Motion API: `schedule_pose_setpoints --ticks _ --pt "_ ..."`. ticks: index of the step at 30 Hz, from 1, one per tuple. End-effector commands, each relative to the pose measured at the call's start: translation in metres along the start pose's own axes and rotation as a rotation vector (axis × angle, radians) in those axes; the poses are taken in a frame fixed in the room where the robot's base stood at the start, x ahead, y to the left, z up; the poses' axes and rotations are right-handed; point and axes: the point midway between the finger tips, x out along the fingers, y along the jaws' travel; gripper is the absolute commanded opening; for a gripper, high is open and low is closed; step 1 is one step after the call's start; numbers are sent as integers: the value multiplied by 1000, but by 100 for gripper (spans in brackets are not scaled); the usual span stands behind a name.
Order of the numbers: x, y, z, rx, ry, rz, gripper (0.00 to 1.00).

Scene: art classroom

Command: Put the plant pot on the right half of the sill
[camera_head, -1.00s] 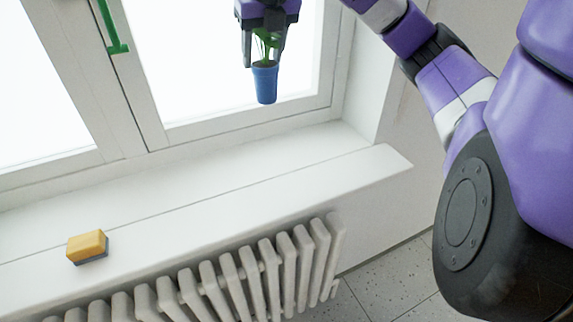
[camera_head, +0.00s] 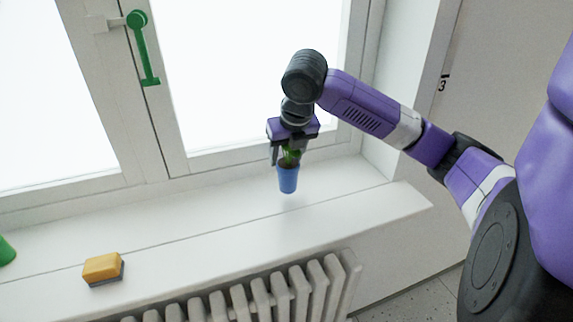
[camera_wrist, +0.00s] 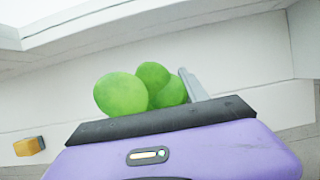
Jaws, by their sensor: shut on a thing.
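The plant pot (camera_head: 288,179) is small and blue with a green plant in it. My gripper (camera_head: 289,158) is shut on it from above, around the plant and the pot's top, and holds it upright over the right part of the white sill (camera_head: 200,232). The pot looks a little above the sill, though a small gap is hard to judge. In the wrist view the plant's round green leaves (camera_wrist: 122,95) show beyond my gripper's purple body; the pot is hidden there.
A yellow and grey sponge (camera_head: 103,268) lies on the left part of the sill, also in the wrist view (camera_wrist: 29,146). A green object (camera_head: 6,251) stands at the far left edge. The window handle (camera_head: 141,45) is green. A radiator (camera_head: 270,300) is below. The sill around the pot is clear.

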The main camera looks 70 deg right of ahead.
Motion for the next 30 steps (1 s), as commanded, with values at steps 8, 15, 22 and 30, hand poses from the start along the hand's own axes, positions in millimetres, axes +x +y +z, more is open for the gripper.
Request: schedule_pose_setpoints --ticks 8,15,22,30 --pt "29 0 -12 1 0 0 0" --pt "30 0 -12 0 -1 0 0" --pt "32 0 -13 0 1 -1 73" --pt "32 0 -13 0 1 -1 73"
